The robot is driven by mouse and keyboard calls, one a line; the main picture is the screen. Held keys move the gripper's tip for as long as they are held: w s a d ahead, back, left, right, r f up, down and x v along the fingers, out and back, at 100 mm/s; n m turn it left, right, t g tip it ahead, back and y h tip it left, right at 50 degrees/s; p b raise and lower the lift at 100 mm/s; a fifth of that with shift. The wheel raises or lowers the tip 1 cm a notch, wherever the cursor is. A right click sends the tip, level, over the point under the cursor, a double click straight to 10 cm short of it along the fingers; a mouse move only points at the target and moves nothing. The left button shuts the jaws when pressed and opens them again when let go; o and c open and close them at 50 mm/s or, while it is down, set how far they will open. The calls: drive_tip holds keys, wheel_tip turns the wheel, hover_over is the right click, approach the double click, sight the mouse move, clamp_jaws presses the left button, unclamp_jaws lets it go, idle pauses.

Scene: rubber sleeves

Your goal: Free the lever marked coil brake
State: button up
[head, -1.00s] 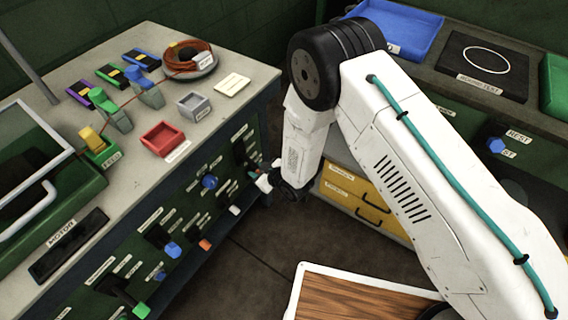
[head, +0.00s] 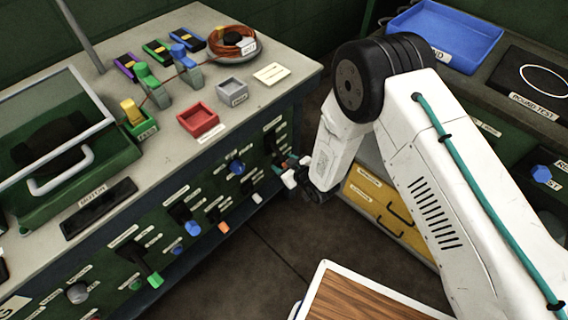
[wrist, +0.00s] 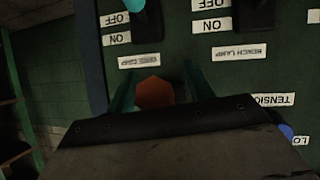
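No label that I can read says coil brake, so I cannot tell which lever it is. The green bench front (head: 205,205) carries several labelled levers and knobs, including a blue knob (head: 237,167), an orange one (head: 223,227) and a green one (head: 155,280). My gripper (head: 293,170) is at the right end of this panel. In the wrist view my gripper (wrist: 162,92) is open, its dark teal fingers on either side of an orange-brown knob (wrist: 155,92), with gaps showing. The upside-down label above this knob (wrist: 139,61) is blurred.
An upside-down bench lamp label (wrist: 238,52) and ON/OFF switches are near my gripper. On the bench are a red tray (head: 198,119), a grey tray (head: 232,90) and an orange wire coil (head: 215,45). Yellow drawers (head: 385,205) stand right of my gripper, with bare floor between.

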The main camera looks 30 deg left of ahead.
drive_tip(key=shift+d, duration=0.1)
drive_tip(key=v, duration=0.7)
drive_tip(key=shift+s+d+r, duration=0.15)
drive_tip(key=shift+d+r, duration=0.05)
drive_tip(key=shift+d, duration=0.05)
idle(0.4)
